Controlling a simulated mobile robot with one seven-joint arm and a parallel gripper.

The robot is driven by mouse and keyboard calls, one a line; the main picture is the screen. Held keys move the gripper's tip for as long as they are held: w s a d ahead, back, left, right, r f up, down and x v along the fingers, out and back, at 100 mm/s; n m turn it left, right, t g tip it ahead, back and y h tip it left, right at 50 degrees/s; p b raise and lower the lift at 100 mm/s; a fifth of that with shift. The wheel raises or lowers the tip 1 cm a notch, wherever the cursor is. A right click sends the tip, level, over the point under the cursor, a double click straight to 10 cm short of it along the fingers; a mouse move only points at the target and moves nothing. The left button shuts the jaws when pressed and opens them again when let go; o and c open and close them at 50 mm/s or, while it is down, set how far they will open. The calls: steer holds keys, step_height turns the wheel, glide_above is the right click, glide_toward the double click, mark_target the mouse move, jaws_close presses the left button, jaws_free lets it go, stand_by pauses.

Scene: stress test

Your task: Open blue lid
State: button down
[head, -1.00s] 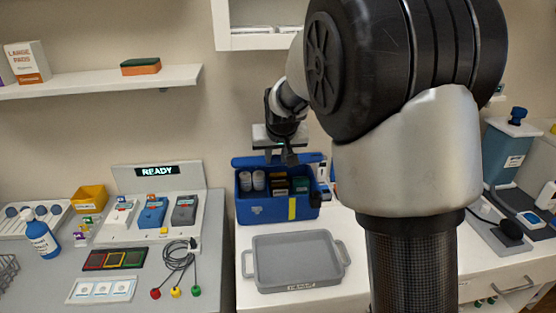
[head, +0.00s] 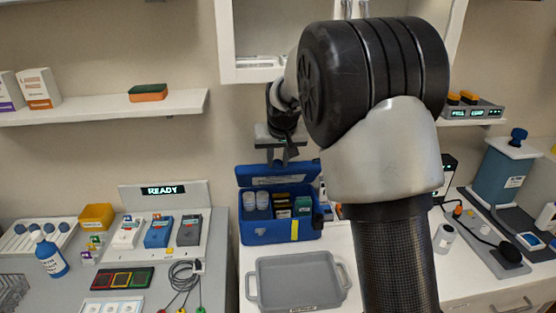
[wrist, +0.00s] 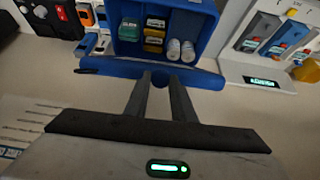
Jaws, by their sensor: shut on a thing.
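The blue lid (head: 272,177) stands raised at the back of the blue box (head: 265,233), and its inner face with a pale label shows in the head view. In the wrist view the lid's edge (wrist: 100,66) crosses the picture as a blue strip. My gripper (wrist: 160,78) is shut on the lid's edge; in the head view it hangs just above the lid, its tips hard to make out. The open box holds two white bottles (head: 256,203) and several small dark, yellow and green packs (head: 282,204).
A grey tray (head: 297,277) lies in front of the box. The bench with the READY panel (head: 160,190) is to the left. A wall shelf (head: 100,107) and a white cabinet (head: 258,72) are above. A white bottle (head: 444,238) stands to the right.

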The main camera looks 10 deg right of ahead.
steer(key=c, duration=1.5)
jaws_free()
steer(key=shift+w, duration=0.2)
steer(key=shift+s, duration=0.1)
steer(key=v, duration=1.7)
steer(key=shift+s+r, duration=0.1)
steer(key=shift+s, duration=0.1)
